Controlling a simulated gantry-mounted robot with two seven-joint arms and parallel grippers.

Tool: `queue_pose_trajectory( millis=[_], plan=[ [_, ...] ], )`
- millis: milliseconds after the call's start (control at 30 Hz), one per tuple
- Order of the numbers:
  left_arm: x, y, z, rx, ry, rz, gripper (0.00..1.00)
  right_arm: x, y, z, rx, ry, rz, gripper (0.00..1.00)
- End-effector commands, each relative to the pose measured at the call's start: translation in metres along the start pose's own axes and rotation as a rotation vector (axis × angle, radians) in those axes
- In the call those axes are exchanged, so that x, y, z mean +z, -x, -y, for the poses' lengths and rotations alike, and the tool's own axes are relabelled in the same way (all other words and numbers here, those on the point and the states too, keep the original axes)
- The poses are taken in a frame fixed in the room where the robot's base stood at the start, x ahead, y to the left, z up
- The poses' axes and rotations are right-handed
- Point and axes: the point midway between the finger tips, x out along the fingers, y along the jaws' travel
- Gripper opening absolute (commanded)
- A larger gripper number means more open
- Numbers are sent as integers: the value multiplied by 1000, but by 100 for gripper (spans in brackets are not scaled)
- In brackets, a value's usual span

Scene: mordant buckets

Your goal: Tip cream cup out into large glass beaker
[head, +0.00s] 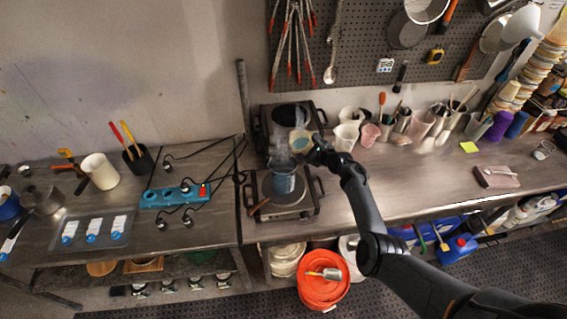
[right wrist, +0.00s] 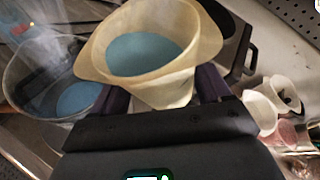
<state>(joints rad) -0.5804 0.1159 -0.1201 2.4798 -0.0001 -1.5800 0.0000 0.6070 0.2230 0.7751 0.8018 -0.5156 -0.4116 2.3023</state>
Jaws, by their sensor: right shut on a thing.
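The cream cup (head: 299,139) is in my right gripper (head: 312,151), above and slightly right of the large glass beaker (head: 283,186). In the right wrist view the cream cup (right wrist: 178,91) sits between the two fingers, with blue contents inside. It looks slightly tilted; no stream is visible leaving it. The beaker (right wrist: 38,72) shows beside it at the left of the wrist view, apparently apart from the cup, with blue contents at its bottom. In the head view the beaker stands on the front hotplate (head: 297,212). My left gripper is not in view.
A dark pot (head: 284,121) stands on a second burner behind the beaker. Several cups and tool holders line the back wall to the right. A blue power strip (head: 172,196) with cables lies to the left. The right bench top (head: 400,185) has free room.

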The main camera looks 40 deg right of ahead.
Motion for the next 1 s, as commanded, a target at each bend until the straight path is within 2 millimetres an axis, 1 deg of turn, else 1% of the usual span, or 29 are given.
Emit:
queue_pose_trajectory(
  millis=[33,833,1000],
  plan=[
    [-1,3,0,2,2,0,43,4,1,2,-4,8,2,37],
    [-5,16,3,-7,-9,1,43,22,9,0,-46,107,-9,37],
    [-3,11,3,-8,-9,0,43,19,7,-1,-55,129,-12,37]
  ],
)
